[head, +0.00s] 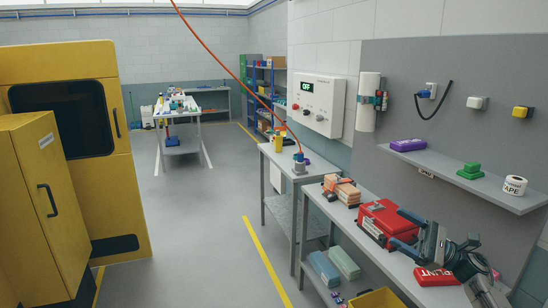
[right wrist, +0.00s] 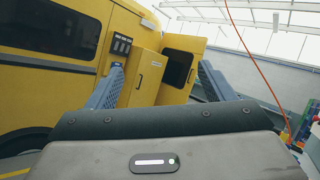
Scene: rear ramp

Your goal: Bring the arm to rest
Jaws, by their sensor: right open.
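My right gripper (head: 398,228) is at the lower right of the head view, in front of the bench with the red toolbox (head: 384,218). Its two blue-grey fingers are spread apart. In the right wrist view the same gripper (right wrist: 160,78) shows both fingers wide apart with nothing between them. The right arm comes in from the lower right corner. From the head view I cannot tell whether a finger touches the toolbox. My left gripper and left arm are not in view.
A grey bench holds orange-brown blocks (head: 342,191) and a red item (head: 436,277) close by the right arm. A shelf (head: 470,182) with tape and a purple box is above. A yellow machine (head: 62,120) stands left. The floor (head: 190,215) between is clear.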

